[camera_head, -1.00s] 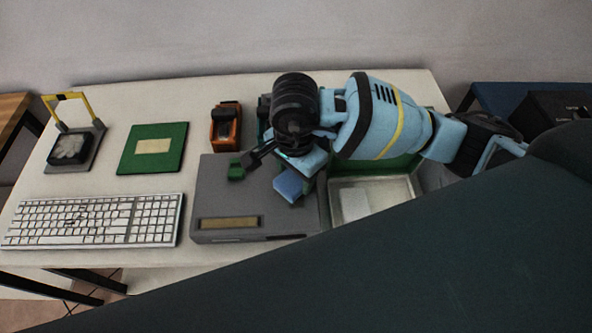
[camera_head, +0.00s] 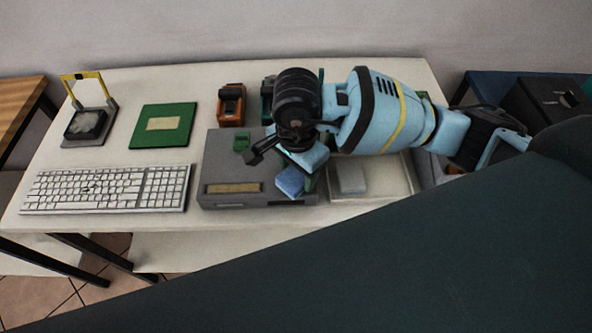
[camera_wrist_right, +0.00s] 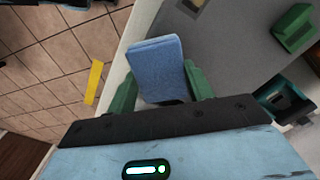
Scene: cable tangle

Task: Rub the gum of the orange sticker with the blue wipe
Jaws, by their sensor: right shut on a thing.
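My right gripper (camera_head: 293,172) is shut on the blue wipe (camera_head: 289,183), a pad-like block. In the right wrist view the wipe (camera_wrist_right: 160,68) sits between the green fingers. In the head view it is over the front right part of the grey box (camera_head: 215,150); I cannot tell if it touches. A tan strip (camera_head: 233,188) lies on the box's front left, left of the wipe and apart from it. I see no clearly orange sticker; whether this strip is its gum is unclear. My left gripper is not in view.
A green block (camera_head: 241,142) sits on the box. An orange device (camera_head: 231,105) stands behind it. A pale tray (camera_head: 388,186) is to the right. The keyboard (camera_head: 107,190), green mat (camera_head: 182,138) and yellow-handled stand (camera_head: 92,118) are left. The table's front edge is close.

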